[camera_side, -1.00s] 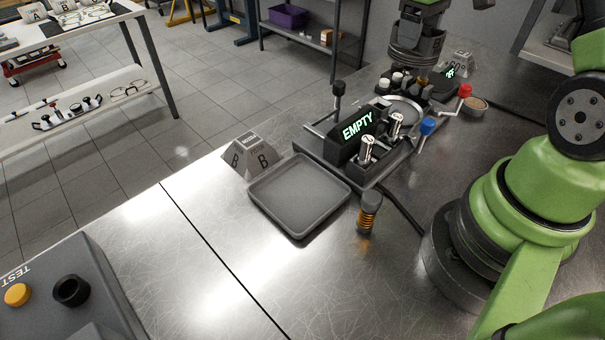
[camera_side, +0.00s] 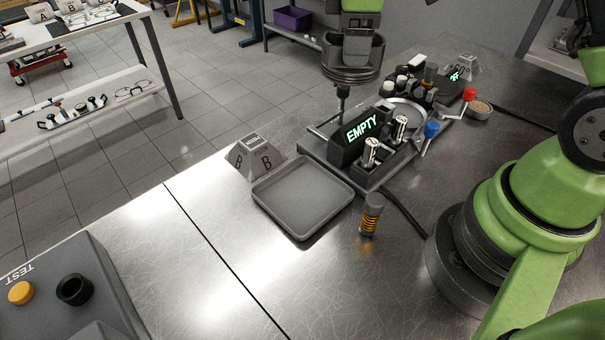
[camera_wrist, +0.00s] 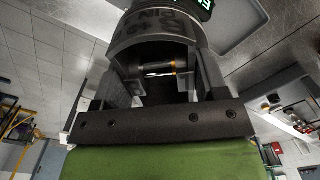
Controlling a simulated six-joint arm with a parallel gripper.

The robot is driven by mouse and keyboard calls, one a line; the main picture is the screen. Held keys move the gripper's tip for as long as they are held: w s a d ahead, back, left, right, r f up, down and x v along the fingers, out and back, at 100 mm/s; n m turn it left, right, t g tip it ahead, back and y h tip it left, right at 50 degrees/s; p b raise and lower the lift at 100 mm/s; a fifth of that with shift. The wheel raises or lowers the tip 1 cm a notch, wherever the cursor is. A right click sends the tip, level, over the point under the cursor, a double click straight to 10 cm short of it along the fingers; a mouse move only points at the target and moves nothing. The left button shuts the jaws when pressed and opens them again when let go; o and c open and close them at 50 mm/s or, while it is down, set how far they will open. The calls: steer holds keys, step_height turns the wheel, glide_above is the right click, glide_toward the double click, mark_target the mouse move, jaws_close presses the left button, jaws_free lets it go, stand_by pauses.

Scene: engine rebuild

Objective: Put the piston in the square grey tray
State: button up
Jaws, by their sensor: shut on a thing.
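The piston (camera_side: 352,74) is a dark grey cylinder with ring grooves round its lower end. My gripper (camera_side: 352,45) is shut on it from above and holds it in the air, over the far left end of the black fixture. In the wrist view the piston (camera_wrist: 155,35) sits between the two fingers, with dark lettering on its side and a pin across its hollow. The square grey tray (camera_side: 303,198) lies empty on the metal bench, nearer the camera and left of the piston.
The fixture's EMPTY display (camera_side: 362,127) and blue-knobbed lever (camera_side: 431,130) stand right of the tray. A B marker block (camera_side: 254,157) is behind the tray, and an orange-coiled cylinder (camera_side: 371,214) stands to its right.

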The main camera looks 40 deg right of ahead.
steer(key=s+a+n, duration=0.4)
steer(key=a+n, duration=0.4)
steer(key=a, duration=0.6)
steer(key=n, duration=0.1)
glide_above(303, 197)
step_height(303, 197, down, 16)
steer(key=shift+f, duration=0.2)
steer(key=shift+f, duration=0.15)
steer(key=o, duration=1.2)
